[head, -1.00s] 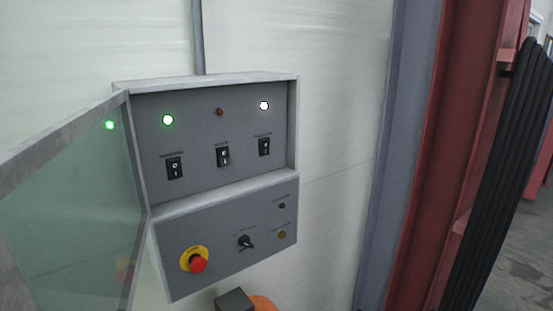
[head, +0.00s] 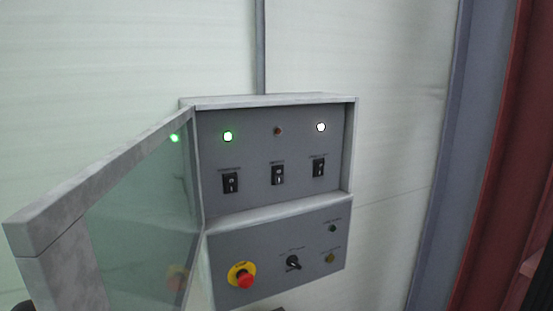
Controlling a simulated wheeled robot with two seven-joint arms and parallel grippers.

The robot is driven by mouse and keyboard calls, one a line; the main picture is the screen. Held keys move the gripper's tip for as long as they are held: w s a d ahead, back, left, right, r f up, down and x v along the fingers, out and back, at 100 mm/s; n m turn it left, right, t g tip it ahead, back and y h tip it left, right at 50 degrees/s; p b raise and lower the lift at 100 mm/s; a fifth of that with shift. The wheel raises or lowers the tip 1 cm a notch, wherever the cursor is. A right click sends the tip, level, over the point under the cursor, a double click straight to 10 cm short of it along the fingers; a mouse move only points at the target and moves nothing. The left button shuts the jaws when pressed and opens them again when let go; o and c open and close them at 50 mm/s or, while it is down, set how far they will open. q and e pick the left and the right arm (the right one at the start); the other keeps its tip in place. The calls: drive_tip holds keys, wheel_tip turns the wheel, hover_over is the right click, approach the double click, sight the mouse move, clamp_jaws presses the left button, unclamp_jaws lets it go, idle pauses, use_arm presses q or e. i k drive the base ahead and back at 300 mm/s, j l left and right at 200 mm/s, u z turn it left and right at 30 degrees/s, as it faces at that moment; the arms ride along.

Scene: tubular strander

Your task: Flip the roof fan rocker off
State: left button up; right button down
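A grey control box (head: 300,216) hangs on the pale wall. Its upper panel bears three black rockers in a row: left (head: 230,183), middle (head: 278,175) and right (head: 318,167). Their labels are too small to read, so I cannot tell which is the roof fan rocker. Above them are a lit green lamp (head: 228,136), an unlit reddish-brown lamp (head: 278,131) and a lit white lamp (head: 321,127). The clear-paned door (head: 140,235) stands open to the left. Neither gripper is in view.
The lower panel has a red emergency stop on a yellow ring (head: 243,278), a black selector knob (head: 293,263) and two small buttons. A grey-blue post (head: 450,160) and a red column (head: 500,190) stand at right. The wall around the box is clear.

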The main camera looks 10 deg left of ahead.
sight(230, 181)
drive_tip(key=u, duration=0.4)
drive_tip(key=i+l+u, duration=0.1)
drive_tip(key=u, duration=0.3)
drive_tip(key=l+u, duration=0.4)
drive_tip(key=i+l+u, duration=0.1)
drive_tip(key=u, duration=0.3)
drive_tip(key=l+u, duration=0.3)
drive_tip(key=u, duration=0.15)
drive_tip(key=l+u, duration=0.1)
drive_tip(key=l, duration=0.35)
drive_tip(key=k+l+u, duration=0.1)
drive_tip(key=l, duration=0.35)
drive_tip(key=k+l, duration=0.1)
drive_tip(key=l, duration=0.35)
drive_tip(key=l+u, duration=0.15)
drive_tip(key=l, duration=0.3)
drive_tip(key=k, duration=0.05)
